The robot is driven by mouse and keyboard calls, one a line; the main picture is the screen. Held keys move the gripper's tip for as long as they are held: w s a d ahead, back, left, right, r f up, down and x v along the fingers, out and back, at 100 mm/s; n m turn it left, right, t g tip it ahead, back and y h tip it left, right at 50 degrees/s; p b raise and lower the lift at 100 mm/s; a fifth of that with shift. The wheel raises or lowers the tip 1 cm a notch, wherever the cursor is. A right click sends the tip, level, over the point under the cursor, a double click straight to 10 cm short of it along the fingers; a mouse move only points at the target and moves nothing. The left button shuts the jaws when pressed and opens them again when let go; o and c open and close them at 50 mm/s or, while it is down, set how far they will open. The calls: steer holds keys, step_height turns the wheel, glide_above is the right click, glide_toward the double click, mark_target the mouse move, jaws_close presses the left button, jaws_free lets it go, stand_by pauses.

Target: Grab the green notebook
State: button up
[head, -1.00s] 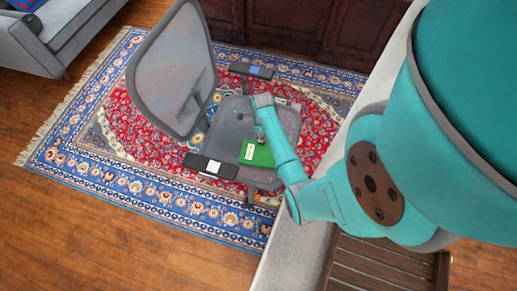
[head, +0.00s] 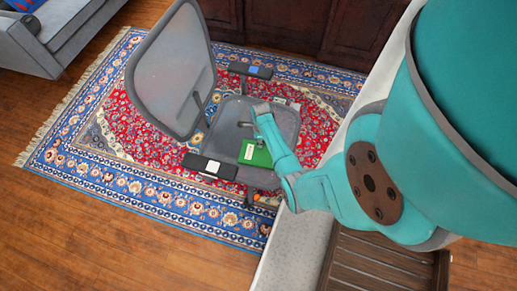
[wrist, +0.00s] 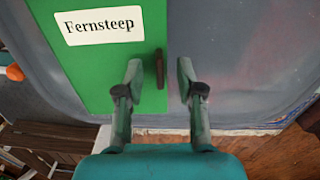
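The green notebook (head: 256,152) lies flat on the grey seat of an office chair (head: 230,132). In the wrist view the notebook (wrist: 95,75) fills the upper left and bears a white label reading "Fernsteep" and a small brown clasp on its right edge. My gripper (wrist: 160,72) is open and empty, its two fingers spread apart. The left fingertip overlaps the notebook's right part, and the right fingertip is over the bare seat. In the head view my gripper (head: 257,140) is small and partly hidden by my wrist, close to the notebook; I cannot tell whether they touch.
The chair's backrest (head: 175,70) rises at the left of the seat, and its armrests (head: 210,167) flank it. The chair stands on a patterned rug (head: 120,170). A grey sofa (head: 65,35) is at the upper left. A dark slatted wooden piece (head: 375,265) is at the lower right.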

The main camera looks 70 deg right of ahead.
jaws_close()
steer(key=shift+r, duration=0.15)
